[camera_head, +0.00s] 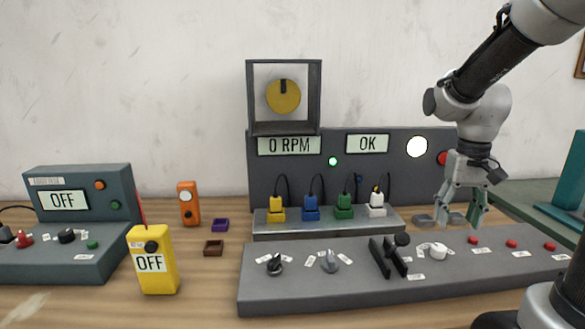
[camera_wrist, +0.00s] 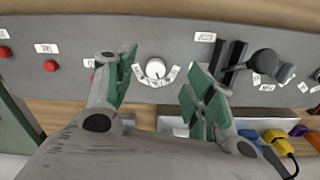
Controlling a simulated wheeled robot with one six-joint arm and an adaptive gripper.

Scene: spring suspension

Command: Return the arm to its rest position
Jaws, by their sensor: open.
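My gripper (camera_head: 461,208) hangs at the right in the head view, fingers pointing down, above the back edge of the grey control console (camera_head: 300,290). It is open and empty, with green pads apart. In the wrist view my gripper (camera_wrist: 160,92) spreads on both sides of a white knob (camera_wrist: 155,69) on the console, and I see no contact with it. My arm (camera_head: 478,112) reaches down from the upper right corner of the head view.
A panel (camera_head: 400,145) reading 0 RPM and OK stands behind the console. Blue, yellow, green and white plugs (camera_head: 311,208) sit in a strip. A black lever (camera_head: 390,255) rises near the white knob. A yellow meter (camera_head: 152,260) and a teal box (camera_head: 80,190) both read OFF.

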